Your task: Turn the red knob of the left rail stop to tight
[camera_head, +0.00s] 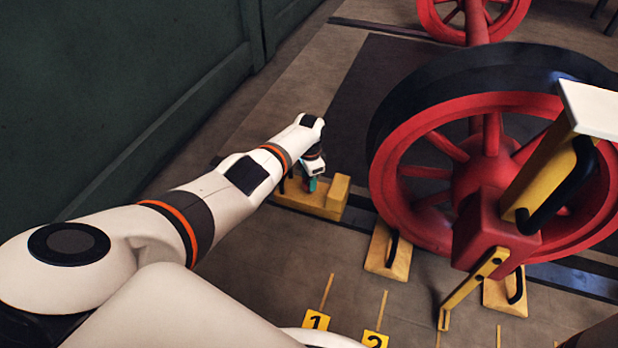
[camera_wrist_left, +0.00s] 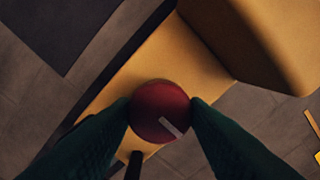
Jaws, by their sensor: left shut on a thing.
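The left rail stop (camera_head: 333,196) is a yellow block assembly on the dark rail, left of the big red wheel. Its yellow body (camera_wrist_left: 190,50) also fills the middle of the left wrist view. The round red knob (camera_wrist_left: 160,110) has a pale mark that points to the lower right in that view. My left gripper (camera_wrist_left: 160,113) is shut on the knob, with one dark green finger on each side. In the head view my left gripper (camera_head: 311,184) reaches down at the rail stop and mostly hides the knob. My right gripper is not in view.
A large red wheel (camera_head: 440,215) with a black rim stands right of the stop. Yellow wedges with black handles, one at the wheel's foot (camera_head: 377,258), sit nearby. Number plates 1 (camera_head: 315,321) and 2 (camera_head: 375,339) lie on the floor. A dark green wall (camera_head: 110,90) stands left.

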